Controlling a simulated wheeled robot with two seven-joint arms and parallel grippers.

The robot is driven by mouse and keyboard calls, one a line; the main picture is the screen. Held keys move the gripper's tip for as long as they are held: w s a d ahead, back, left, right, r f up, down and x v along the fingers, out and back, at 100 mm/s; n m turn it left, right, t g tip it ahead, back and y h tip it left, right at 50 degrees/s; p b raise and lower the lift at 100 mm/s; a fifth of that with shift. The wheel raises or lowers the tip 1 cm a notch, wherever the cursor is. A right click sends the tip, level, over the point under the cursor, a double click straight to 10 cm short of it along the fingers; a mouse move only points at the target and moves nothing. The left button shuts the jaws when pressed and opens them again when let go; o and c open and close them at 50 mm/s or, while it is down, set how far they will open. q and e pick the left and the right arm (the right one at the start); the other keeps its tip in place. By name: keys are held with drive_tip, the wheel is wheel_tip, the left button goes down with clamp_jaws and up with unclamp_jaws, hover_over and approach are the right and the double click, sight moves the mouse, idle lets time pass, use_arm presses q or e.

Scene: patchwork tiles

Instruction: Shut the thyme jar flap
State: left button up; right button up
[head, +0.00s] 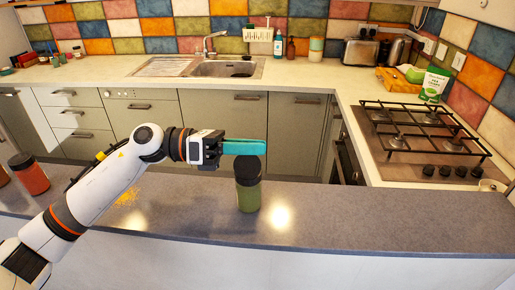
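A jar with green contents (248,196) and a dark top (247,172) stands upright on the grey counter, near the middle of the head view. I take it for the thyme jar; no label is readable. My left gripper (260,147) reaches in from the left, its long teal front part level over the top of the jar. This part hides the jar's upper edge, so I cannot see how the flap stands or whether they touch. The teal part looks like one bar; I cannot tell whether the fingers are open or shut. My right gripper is out of view.
A jar with red-orange contents (30,176) stands at the left on the same counter (350,215). Yellow-orange grains (129,197) lie behind my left arm. The counter right of the green jar is clear. A gas hob (420,135) and a sink (228,68) are farther back.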

use_arm(q)
drive_tip(key=a+b, duration=0.3)
drive_tip(key=a, duration=0.7)
drive_tip(key=shift+s+a+b, duration=0.25)
drive_tip(key=shift+a+b, duration=0.05)
drive_tip(key=shift+r, duration=0.15)
